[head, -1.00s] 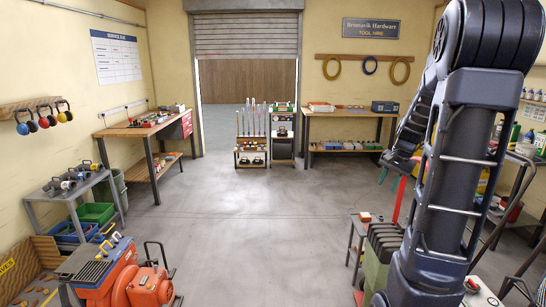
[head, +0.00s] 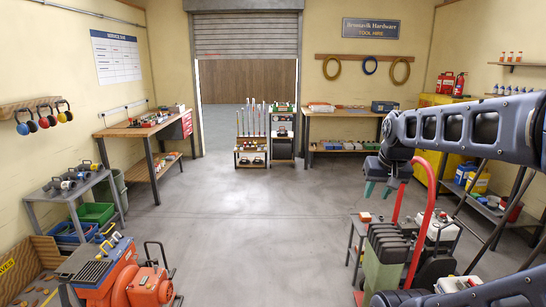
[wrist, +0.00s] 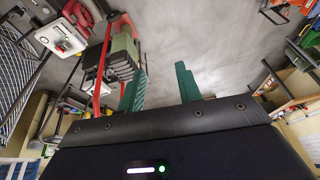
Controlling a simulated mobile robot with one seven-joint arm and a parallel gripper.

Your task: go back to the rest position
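My gripper (head: 378,189) is in the right half of the head view, pointing down, with two teal fingers. It hangs in the air in front of the back workbench, left of a red curved handle. In the wrist view, the teal fingers of my gripper (wrist: 160,88) stand apart with only grey floor between them, so it is open and empty. My dark arm reaches in from the right edge, nearly level.
A green machine (head: 388,258) with a red handle (head: 424,220) stands below and right of my gripper. A yellow cabinet (head: 428,125) and a shelf are behind my arm. An orange machine (head: 140,285) is front left. The middle floor (head: 255,225) is clear.

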